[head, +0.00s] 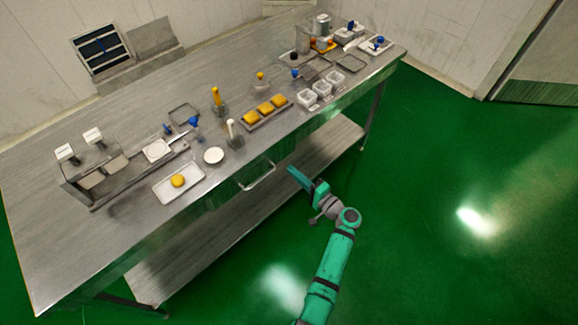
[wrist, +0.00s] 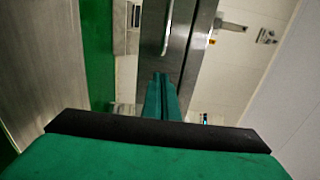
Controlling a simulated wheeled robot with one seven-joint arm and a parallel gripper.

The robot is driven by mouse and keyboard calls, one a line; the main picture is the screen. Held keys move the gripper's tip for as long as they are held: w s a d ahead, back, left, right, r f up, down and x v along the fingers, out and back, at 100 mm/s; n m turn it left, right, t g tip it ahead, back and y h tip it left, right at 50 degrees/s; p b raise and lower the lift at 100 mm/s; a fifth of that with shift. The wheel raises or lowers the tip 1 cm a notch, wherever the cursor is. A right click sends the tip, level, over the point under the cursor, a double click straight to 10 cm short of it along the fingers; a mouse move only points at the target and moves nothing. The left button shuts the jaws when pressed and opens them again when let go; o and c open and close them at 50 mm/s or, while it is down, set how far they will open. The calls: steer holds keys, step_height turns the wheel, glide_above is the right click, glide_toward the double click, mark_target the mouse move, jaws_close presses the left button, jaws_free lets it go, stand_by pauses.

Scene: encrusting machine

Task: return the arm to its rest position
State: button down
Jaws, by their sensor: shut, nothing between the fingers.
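My gripper (head: 292,172) is at the end of my green arm, in front of the long steel table (head: 75,236) and near its front edge in the head view. The fingers point toward the table's front side. In the wrist view the two green fingers of my gripper (wrist: 162,80) lie together, shut, with nothing between them. The arm reaches up from the bottom of the head view over the green floor.
A bent metal handle (head: 258,178) sticks out from the table front, left of my gripper. On the table are a white tray (head: 165,193) with a yellow ball, a tray of yellow pieces (head: 265,109) and white containers (head: 322,89). The green floor (head: 440,180) at right is clear.

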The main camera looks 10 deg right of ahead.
steer(key=v, duration=0.7)
steer(key=shift+s+d, duration=0.25)
steer(key=shift+d, duration=0.05)
steer(key=s+a+f+g+h, duration=0.2)
steer(key=s+a+f+h, duration=0.15)
steer(key=s+f, duration=0.35)
steer(key=s+a+f+g+h, duration=0.2)
steer(key=s+a+f, duration=0.3)
steer(key=s+f, duration=0.25)
steer(key=s+a+n+h, duration=0.1)
steer(key=s+n+h, duration=0.2)
steer(key=s, duration=0.4)
steer(key=s+a+r+n+t, duration=0.1)
steer(key=s+a+r+n, duration=0.1)
steer(key=s+r, duration=0.3)
steer(key=s+a+r+n+t, duration=0.1)
steer(key=s+a+r+n, duration=0.2)
steer(key=r, duration=1)
steer(key=s+a+r+n+t, duration=0.2)
steer(key=s+a+r+n, duration=0.1)
steer(key=s+r, duration=0.4)
step_height(320, 180, up, 2)
steer(key=shift+s+r+n+h, duration=0.1)
steer(key=shift+s+n+h, duration=0.3)
steer(key=shift+h, duration=0.05)
